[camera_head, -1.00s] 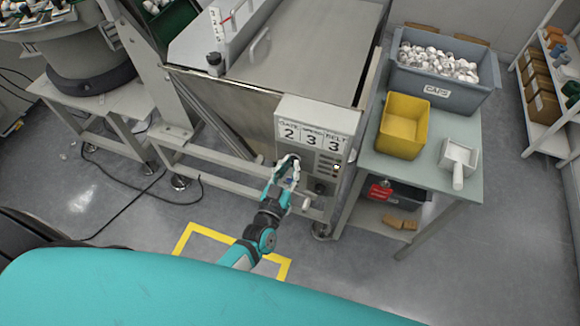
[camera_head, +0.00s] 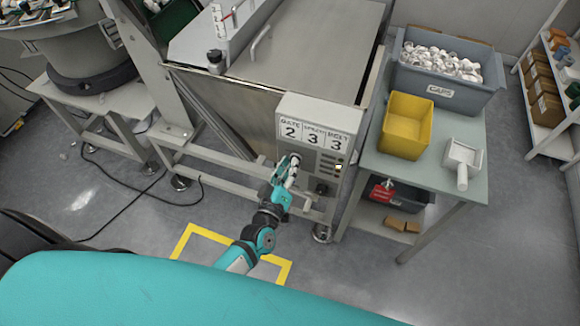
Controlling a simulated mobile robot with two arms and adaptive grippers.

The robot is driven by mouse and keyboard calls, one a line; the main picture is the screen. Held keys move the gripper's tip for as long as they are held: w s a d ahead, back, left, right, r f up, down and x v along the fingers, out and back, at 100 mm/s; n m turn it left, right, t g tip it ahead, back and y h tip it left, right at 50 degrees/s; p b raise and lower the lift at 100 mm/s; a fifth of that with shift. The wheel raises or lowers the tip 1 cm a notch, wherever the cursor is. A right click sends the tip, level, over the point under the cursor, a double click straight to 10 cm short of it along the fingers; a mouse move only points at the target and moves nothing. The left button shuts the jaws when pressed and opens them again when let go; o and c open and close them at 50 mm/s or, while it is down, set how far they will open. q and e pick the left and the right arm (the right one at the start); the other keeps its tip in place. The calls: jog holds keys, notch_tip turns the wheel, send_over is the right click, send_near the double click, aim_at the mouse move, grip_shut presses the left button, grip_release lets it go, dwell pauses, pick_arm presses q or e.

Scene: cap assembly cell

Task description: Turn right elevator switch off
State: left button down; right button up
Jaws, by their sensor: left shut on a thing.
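The grey control box (camera_head: 347,118) stands on the front of the metal machine, with a label strip showing 2, 3 and 3. My left gripper (camera_head: 293,163) is at the left part of its panel, below the 2. It is shut on a small dark knob there, which the fingers mostly cover. A second dark knob (camera_head: 321,189) sits lower on the panel, to the right of the gripper and apart from it. A small bright switch (camera_head: 338,167) shows at the panel's right side. I cannot tell which control is the elevator switch. My right gripper is out of view.
A side table (camera_head: 471,190) at right holds a grey caps bin (camera_head: 443,96), a yellow bin (camera_head: 406,126) and a white scoop (camera_head: 461,162). A red item and dark bin sit on its lower shelf. Machine legs stand left of my arm. Yellow tape marks the floor.

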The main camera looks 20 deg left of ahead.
pick_arm(q)
jog(key=shift+w+r, duration=0.1)
jog(key=shift+r, duration=0.05)
dwell(0.3)
jog(key=c, duration=1.4)
grip_release()
jog(key=s, duration=1.2)
jog(key=shift+a, duration=0.2)
